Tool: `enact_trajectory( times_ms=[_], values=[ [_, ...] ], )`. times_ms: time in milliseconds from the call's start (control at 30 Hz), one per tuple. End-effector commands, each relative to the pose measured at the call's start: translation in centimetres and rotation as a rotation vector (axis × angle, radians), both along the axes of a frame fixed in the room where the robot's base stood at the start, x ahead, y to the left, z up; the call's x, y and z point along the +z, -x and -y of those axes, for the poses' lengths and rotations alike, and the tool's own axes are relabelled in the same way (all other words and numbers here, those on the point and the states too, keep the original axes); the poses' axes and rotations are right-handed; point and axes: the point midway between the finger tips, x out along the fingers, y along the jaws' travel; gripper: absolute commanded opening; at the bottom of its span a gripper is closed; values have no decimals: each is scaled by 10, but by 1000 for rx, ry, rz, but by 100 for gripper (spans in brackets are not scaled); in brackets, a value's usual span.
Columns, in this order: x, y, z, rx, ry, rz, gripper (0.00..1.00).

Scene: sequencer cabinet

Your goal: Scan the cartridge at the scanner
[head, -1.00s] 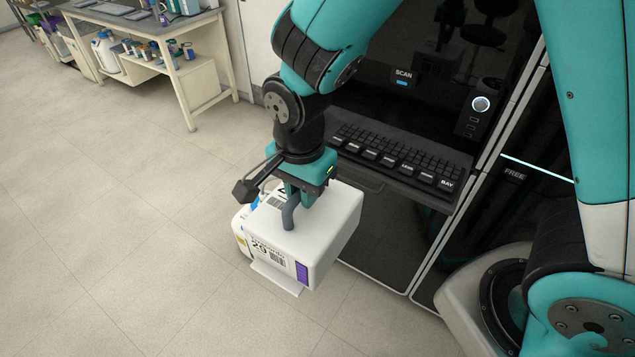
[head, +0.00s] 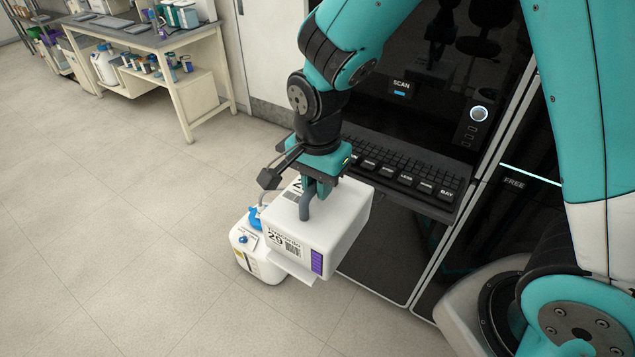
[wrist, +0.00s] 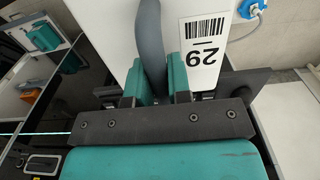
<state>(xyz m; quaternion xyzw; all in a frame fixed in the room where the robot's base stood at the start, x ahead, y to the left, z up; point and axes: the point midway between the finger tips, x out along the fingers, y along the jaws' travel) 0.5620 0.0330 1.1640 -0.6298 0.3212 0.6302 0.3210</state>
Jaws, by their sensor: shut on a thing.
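The cartridge (head: 318,240) is a white box with a printed label, a barcode and a purple patch on its front. My gripper (head: 307,195) is shut on the grey handle on its top and holds it up in front of the cabinet. The wrist view shows the gripper (wrist: 160,80) around the handle, beside a top label reading 29 with a barcode on the cartridge (wrist: 110,50). The scanner (head: 400,88), marked SCAN with a small blue light, is on the dark cabinet front, above and right of the cartridge and apart from it.
A keyboard shelf (head: 405,170) juts from the cabinet close behind the cartridge. A bench (head: 150,45) with bottles is at the back left. The left floor is clear.

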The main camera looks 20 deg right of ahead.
Motion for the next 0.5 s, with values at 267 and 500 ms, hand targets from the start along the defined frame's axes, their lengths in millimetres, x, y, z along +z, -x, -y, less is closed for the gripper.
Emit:
enact_trajectory(
  times_ms=[267, 500],
  values=[
    [9, 18, -25, 5, -1, 3, 0],
    [14, 32, -46, 4, -1, 3, 0]
  ],
)
